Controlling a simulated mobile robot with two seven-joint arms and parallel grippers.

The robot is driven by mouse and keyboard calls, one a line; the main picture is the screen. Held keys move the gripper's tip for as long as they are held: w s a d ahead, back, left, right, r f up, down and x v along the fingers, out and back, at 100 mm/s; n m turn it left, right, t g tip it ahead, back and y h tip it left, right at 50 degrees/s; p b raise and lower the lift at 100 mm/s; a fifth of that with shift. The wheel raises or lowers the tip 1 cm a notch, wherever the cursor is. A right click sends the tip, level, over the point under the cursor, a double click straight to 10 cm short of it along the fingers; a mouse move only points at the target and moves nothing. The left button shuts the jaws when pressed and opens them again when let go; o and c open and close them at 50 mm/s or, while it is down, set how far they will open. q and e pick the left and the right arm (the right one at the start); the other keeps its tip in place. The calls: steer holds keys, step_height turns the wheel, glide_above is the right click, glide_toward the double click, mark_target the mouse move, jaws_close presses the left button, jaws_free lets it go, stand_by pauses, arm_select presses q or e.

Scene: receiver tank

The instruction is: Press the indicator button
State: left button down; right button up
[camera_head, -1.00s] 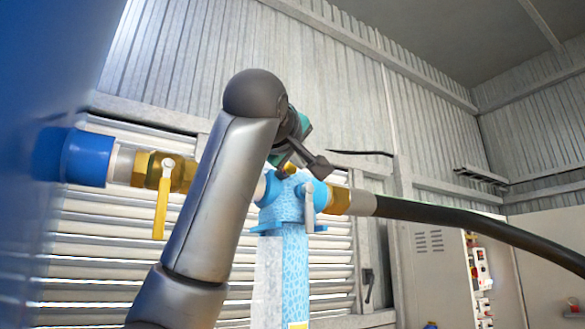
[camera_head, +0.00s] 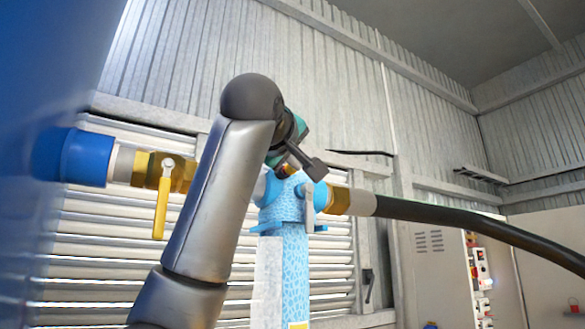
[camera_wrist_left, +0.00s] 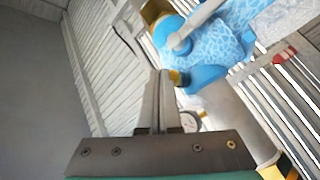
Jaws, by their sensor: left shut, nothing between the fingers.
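A blue patterned fitting (camera_head: 283,207) sits in the pipe line behind my left gripper. A small yellow-tipped part on it, probably the indicator button, (camera_wrist_left: 178,78) shows in the left wrist view, just right of my fingertips. In the head view my gripper largely hides that part. My left gripper (camera_head: 317,170) is shut and empty, pointing at the top of the fitting. Its closed fingers also show in the left wrist view (camera_wrist_left: 160,78), close beside the yellow-tipped part. I cannot tell whether they touch it. My right gripper is not in view.
A brass valve with a yellow lever (camera_head: 162,205) and a blue pipe end (camera_head: 75,157) are at left. A black hose (camera_head: 460,220) runs right from the fitting. A round gauge (camera_wrist_left: 191,121) shows in the wrist view. A control cabinet (camera_head: 440,265) stands at right.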

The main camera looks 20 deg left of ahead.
arm_select(q)
steer(key=shift+w+a, duration=0.25)
steer(key=shift+a, duration=0.1)
stand_by(0.8)
steer(key=shift+s+d+b, duration=0.35)
steer(key=shift+s+d, duration=0.15)
steer(key=shift+d, duration=0.15)
steer(key=s+d, duration=0.1)
steer(key=d, duration=0.1)
steer(key=s+d+b, duration=0.1)
steer(key=s+d, duration=0.1)
stand_by(0.5)
steer(key=shift+a, duration=0.1)
stand_by(0.7)
